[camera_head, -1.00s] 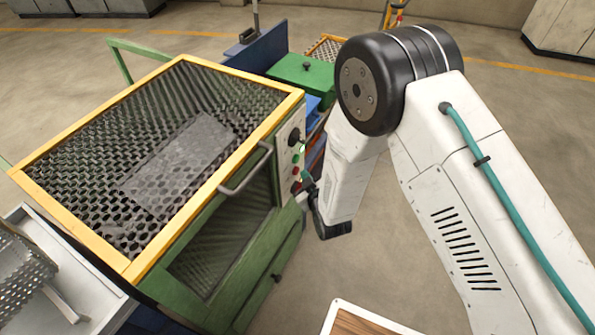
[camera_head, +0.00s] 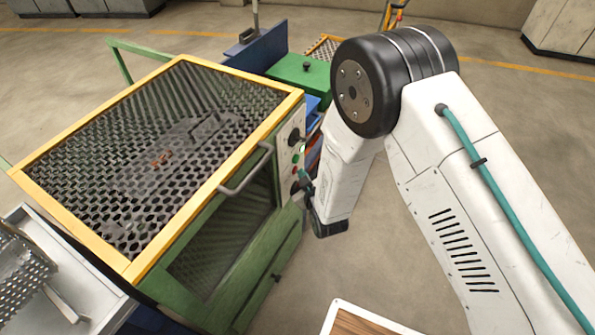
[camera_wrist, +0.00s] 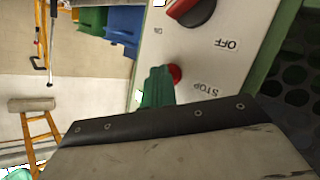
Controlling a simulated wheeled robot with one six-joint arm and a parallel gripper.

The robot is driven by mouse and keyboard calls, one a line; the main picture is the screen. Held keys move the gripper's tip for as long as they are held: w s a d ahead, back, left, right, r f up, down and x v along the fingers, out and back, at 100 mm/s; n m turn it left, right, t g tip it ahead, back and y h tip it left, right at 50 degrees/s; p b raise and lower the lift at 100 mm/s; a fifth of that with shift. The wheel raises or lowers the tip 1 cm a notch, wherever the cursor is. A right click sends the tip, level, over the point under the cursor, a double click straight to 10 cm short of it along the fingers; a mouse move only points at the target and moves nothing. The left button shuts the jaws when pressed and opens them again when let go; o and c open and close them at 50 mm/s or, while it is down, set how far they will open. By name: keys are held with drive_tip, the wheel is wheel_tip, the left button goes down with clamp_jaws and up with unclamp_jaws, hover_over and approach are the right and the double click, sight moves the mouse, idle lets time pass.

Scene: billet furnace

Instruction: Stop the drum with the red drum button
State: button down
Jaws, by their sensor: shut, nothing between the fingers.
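The red drum button (camera_wrist: 175,74) shows in the wrist view on a pale panel (camera_wrist: 225,60), beside the printed word STOP. My gripper (camera_wrist: 158,86) has its green fingertips together, empty, right at this button and partly covering it. I cannot tell whether they press it. In the head view the panel (camera_head: 287,160) is on the end of the green, yellow-framed machine, and my gripper (camera_head: 304,177) is beside its lower part. The drum (camera_head: 190,140) shows only partly, as a dark shape under the mesh lid, with small orange-red bits beside it.
A red and black knob (camera_wrist: 192,8) marked OFF sits near the button. A handle (camera_head: 246,170) sticks out from the machine's front. A wood-topped surface (camera_head: 365,322) is at the bottom. Open floor (camera_head: 345,270) is below my gripper.

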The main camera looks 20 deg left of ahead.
drive_tip(key=shift+d, duration=0.9)
drive_tip(key=d, duration=0.5)
drive_tip(key=shift+s, duration=0.25)
idle(0.4)
